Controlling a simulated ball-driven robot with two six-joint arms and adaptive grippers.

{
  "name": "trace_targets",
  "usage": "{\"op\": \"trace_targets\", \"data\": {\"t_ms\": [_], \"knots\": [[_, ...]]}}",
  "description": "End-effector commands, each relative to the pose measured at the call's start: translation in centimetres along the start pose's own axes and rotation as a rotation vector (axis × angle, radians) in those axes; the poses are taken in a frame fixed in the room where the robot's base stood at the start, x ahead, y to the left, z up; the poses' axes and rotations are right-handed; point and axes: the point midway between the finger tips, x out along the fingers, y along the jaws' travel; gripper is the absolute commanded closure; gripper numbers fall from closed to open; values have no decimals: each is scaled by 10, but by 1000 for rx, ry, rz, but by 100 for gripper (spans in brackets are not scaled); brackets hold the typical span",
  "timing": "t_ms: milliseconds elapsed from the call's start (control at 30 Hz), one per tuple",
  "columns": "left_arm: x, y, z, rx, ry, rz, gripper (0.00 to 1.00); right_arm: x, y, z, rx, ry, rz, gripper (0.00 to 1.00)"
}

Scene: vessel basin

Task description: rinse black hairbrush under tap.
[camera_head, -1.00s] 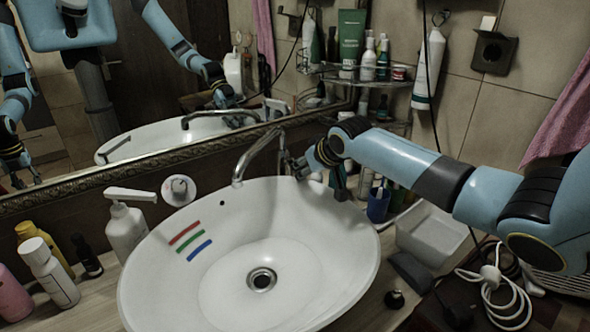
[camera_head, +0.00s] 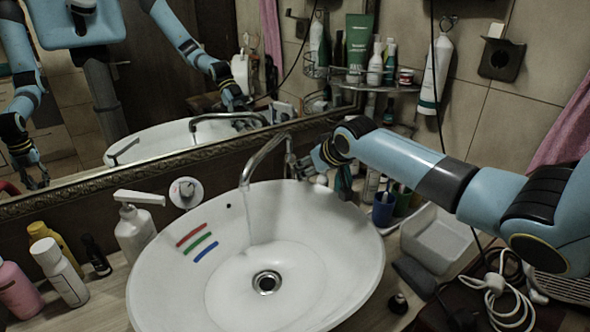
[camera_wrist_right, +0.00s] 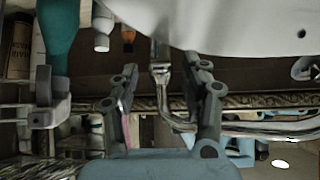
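The chrome tap (camera_head: 262,160) arches over the white basin (camera_head: 170,285). A faint stream of water falls from its spout into the basin. My right gripper (camera_head: 309,166) is beside the tap's handle at the basin's back rim. In the right wrist view my right gripper (camera_wrist_right: 160,72) has its fingers apart, with the tap's upright metal handle between and beyond them. It holds nothing that I can see. My left gripper shows only as a reflection at the mirror's left; its fingers are too unclear to read. I cannot pick out the black hairbrush with certainty.
A soap dispenser (camera_head: 134,232) and several bottles stand left of the basin. A blue cup (camera_head: 382,211), a white tray (camera_head: 438,240) and a flat dark object (camera_head: 414,273) lie to the right. A mirror (camera_head: 120,80) backs the basin.

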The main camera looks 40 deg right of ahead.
Motion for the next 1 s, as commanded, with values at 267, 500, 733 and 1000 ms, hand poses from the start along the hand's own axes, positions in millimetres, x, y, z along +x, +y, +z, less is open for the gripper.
{"op": "trace_targets", "data": {"t_ms": [267,500,733,1000], "knots": [[0,0,0,0,1,0,100,-7,1,2,-1,-3,1,54],[0,0,0,0,1,0,100,-50,2,1,-7,-1,2,54],[0,0,0,0,1,0,100,-97,1,1,-7,-2,1,54],[0,0,0,0,1,0,100,-119,0,0,-1,-2,0,54]]}}
